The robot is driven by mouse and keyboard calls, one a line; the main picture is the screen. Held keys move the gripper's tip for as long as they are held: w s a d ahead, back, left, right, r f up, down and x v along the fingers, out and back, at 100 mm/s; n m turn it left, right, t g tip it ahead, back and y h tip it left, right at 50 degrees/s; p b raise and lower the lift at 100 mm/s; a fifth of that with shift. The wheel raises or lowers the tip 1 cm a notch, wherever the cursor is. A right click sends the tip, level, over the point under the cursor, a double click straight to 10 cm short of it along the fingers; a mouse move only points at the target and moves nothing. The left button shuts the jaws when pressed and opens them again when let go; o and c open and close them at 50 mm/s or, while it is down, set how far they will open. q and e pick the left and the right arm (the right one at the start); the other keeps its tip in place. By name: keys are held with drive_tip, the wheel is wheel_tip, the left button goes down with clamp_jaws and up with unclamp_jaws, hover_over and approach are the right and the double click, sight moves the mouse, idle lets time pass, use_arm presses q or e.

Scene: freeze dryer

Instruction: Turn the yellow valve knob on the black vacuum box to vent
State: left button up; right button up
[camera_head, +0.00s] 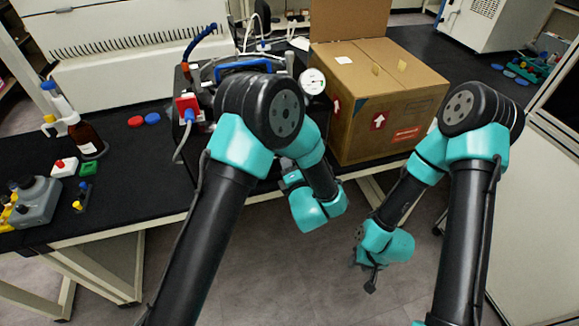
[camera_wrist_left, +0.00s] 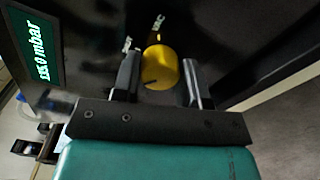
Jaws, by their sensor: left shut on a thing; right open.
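The yellow valve knob (camera_wrist_left: 161,68) is on the face of the black vacuum box (camera_wrist_left: 95,25) in the left wrist view. My left gripper (camera_wrist_left: 160,80) has one finger on each side of the knob and is shut on it. A white "VAC" label (camera_wrist_left: 158,22) is above the knob; another label to its left is partly hidden. A green display (camera_wrist_left: 40,45) on the box shows a reading in mbar. In the head view my left arm hides the knob and much of the box. My right gripper (camera_head: 369,277) is open and empty, low in front of the bench.
A cardboard box (camera_head: 385,95) stands right of the vacuum box, near a round gauge (camera_head: 312,81). A red switch block (camera_head: 188,107) is at the left. A brown bottle (camera_head: 85,138) and small parts are farther left. The floor in front is clear.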

use_arm(q)
drive_tip(key=shift+n, duration=0.8)
drive_tip(key=o, duration=0.9)
drive_tip(key=v, duration=1.7)
drive_tip(key=shift+s+d+r, duration=0.1)
drive_tip(key=shift+s+d, duration=0.05)
drive_tip(key=shift+s, duration=0.05)
